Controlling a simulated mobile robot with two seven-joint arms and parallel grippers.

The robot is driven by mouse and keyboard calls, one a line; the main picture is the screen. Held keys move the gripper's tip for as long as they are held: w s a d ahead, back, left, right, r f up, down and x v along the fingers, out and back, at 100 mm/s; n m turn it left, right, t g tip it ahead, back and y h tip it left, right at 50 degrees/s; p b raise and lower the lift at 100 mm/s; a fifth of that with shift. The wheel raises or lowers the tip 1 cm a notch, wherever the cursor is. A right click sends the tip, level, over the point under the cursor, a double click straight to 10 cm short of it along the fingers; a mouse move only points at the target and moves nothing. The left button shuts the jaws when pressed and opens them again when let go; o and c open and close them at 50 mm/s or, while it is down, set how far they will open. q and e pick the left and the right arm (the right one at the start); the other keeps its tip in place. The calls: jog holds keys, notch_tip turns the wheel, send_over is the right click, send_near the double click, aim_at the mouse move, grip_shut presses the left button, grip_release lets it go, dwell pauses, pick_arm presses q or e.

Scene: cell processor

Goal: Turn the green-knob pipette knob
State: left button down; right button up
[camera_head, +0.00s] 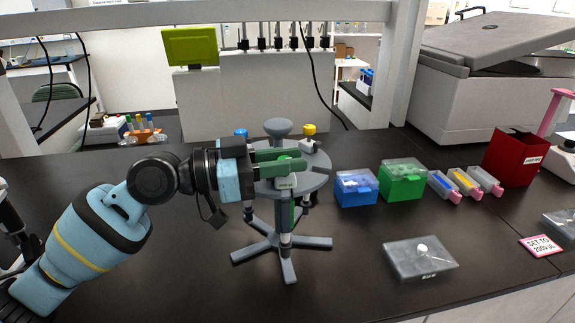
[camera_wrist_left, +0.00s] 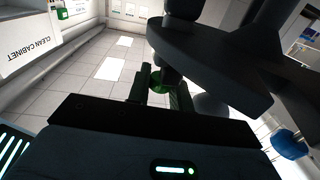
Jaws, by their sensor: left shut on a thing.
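The grey pipette stand (camera_head: 312,182) has a round top plate, a central post with a disc cap and a splayed-leg base. My left gripper (camera_head: 285,168) comes in from the left at the front of the top plate. It is shut on the green knob (camera_head: 285,157) of the green-knob pipette. That pipette's green body (camera_head: 292,216) hangs upright below the plate, partly hidden. In the left wrist view the green knob (camera_wrist_left: 159,82) sits between the two fingers. Blue (camera_head: 240,133) and yellow (camera_head: 309,129) knobs stand elsewhere on the stand. My right gripper is not in view.
A blue tip box (camera_head: 356,188) and a green tip box (camera_head: 403,181) stand right of the stand. A clear-lidded case (camera_head: 420,258) lies in front. A "SET TO" card (camera_head: 541,245) and a red bin (camera_head: 516,157) are farther right. The table's front middle is clear.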

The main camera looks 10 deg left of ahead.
pick_arm(q)
jog(key=shift+f, duration=0.1)
jog(key=c, duration=1.3)
grip_release()
jog(key=shift+s, duration=0.1)
jog(key=shift+o, duration=0.2)
jog(key=shift+a, duration=0.3)
jog(key=b+v, duration=0.2)
jog(key=v, duration=0.5)
jog(key=shift+b, duration=0.3)
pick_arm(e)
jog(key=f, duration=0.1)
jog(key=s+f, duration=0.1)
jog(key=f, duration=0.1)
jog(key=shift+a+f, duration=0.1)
pick_arm(q)
jog(key=shift+s+a, duration=0.1)
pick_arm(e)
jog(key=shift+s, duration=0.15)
